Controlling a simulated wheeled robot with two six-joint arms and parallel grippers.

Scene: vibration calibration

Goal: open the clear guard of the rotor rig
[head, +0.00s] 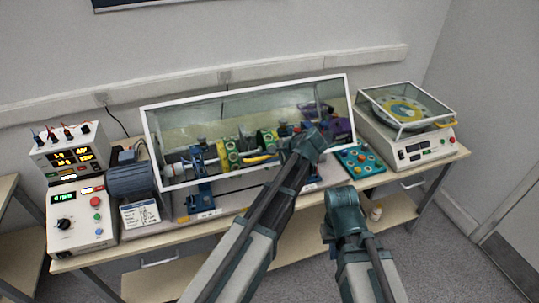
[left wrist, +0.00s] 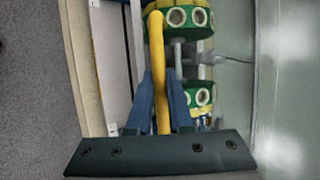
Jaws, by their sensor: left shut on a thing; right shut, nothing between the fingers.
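The clear guard (head: 150,135) is a white-framed transparent panel over the rotor rig on the bench. Its yellow handle (head: 258,159) is on the front edge. My left gripper (head: 284,153) is shut on this handle. In the left wrist view, the yellow handle (left wrist: 156,45) runs between the blue fingers of my left gripper (left wrist: 162,85). My right gripper (head: 341,198) is shut and empty, in front of the bench. My left arm hides part of the guard's front edge.
A control box (head: 80,217) and a display unit (head: 68,150) stand at the left, beside a blue motor (head: 132,181). A teal tray (head: 358,161) and a white balancing machine (head: 420,147) stand at the right. The wall is close behind the bench.

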